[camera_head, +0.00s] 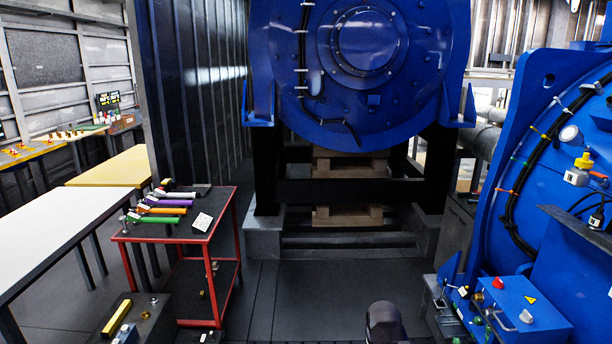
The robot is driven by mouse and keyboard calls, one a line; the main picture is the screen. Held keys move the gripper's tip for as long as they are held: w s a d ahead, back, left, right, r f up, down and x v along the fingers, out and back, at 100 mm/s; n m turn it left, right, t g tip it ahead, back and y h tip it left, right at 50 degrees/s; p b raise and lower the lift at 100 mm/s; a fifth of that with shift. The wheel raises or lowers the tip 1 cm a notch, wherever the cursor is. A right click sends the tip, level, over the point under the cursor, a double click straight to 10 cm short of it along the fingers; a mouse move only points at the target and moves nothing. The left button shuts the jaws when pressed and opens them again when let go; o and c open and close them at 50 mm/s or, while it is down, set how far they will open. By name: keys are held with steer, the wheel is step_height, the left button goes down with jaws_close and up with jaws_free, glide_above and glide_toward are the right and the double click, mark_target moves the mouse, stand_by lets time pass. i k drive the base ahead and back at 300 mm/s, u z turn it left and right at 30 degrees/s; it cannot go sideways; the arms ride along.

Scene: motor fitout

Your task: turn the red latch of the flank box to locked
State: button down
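A blue box (522,318) sits low on the flank of the blue motor housing (540,130) at the right. It has a yellow warning triangle on its top. A small red part (498,283) stands on its upper left corner, and a pale grey knob (526,316) sits nearer its front. The red part looks like the latch, but it is too small to tell which way it is turned. My gripper's fingers do not show. A dark rounded part at the bottom centre looks like part of my arm, apart from the box in the picture.
A red-framed cart (208,262) with coloured-handled tools stands at the left, beside a white-topped table (62,222). A large blue motor (362,70) stands on dark supports at the back. Cables run along the right housing. The middle floor (320,295) is clear.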

mark_target(499, 284)
steer(key=z, duration=0.6)
steer(key=k, duration=0.5)
steer(key=z, duration=0.4)
steer(key=i, duration=0.45)
steer(key=u, duration=0.1)
